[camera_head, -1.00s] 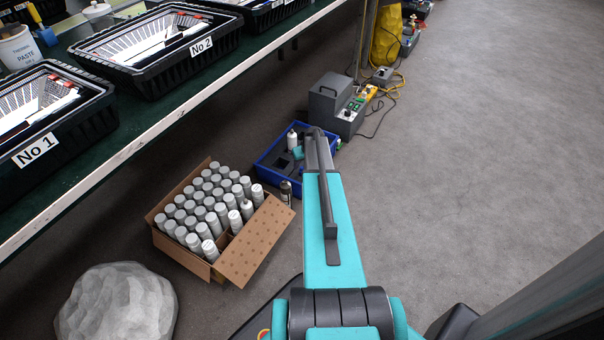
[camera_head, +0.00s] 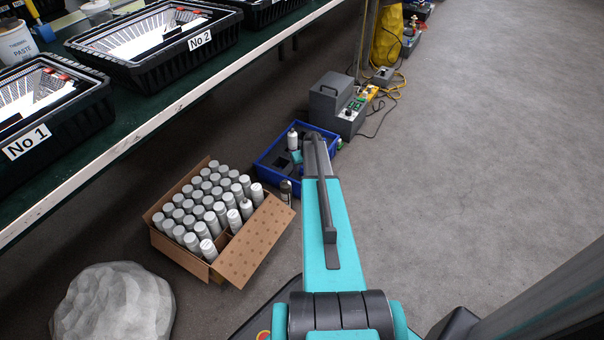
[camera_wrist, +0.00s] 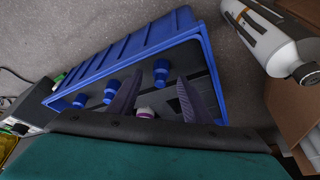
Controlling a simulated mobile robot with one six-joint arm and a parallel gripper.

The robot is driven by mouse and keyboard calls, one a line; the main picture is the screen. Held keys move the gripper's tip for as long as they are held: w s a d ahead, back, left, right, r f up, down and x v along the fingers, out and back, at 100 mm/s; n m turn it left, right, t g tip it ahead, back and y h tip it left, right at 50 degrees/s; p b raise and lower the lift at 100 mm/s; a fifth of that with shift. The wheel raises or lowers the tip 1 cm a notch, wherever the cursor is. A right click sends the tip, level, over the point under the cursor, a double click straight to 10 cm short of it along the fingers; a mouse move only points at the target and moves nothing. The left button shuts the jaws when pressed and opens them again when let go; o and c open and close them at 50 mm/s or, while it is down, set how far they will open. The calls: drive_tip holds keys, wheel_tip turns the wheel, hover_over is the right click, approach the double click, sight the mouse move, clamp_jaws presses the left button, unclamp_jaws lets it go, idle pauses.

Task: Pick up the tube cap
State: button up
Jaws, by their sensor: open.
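In the wrist view, a blue bin (camera_wrist: 150,42) with a dark inside holds several small blue caps (camera_wrist: 161,68). A small whitish-pink piece (camera_wrist: 146,113) shows low between my fingers. I cannot tell which of these is the tube cap. My gripper (camera_wrist: 160,82) is open over the bin, its two dark fingers spread with nothing held between them. In the head view, the bin (camera_head: 262,160) is on the floor, partly covered by my arm, and my fingers are not clearly seen there.
A carton (camera_head: 252,247) of several white-grey bottles stands left of the bin. A dark-capped bottle (camera_head: 286,190) stands between them. A grey machine (camera_head: 332,103) with cables is behind. A workbench (camera_head: 150,140) with black trays runs along the left. The floor at right is clear.

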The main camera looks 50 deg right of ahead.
drive_tip(key=shift+w+d+f, duration=0.1)
drive_tip(key=shift+w+f, duration=0.05)
drive_tip(key=shift+f, duration=0.3)
drive_tip(key=c, duration=1.1)
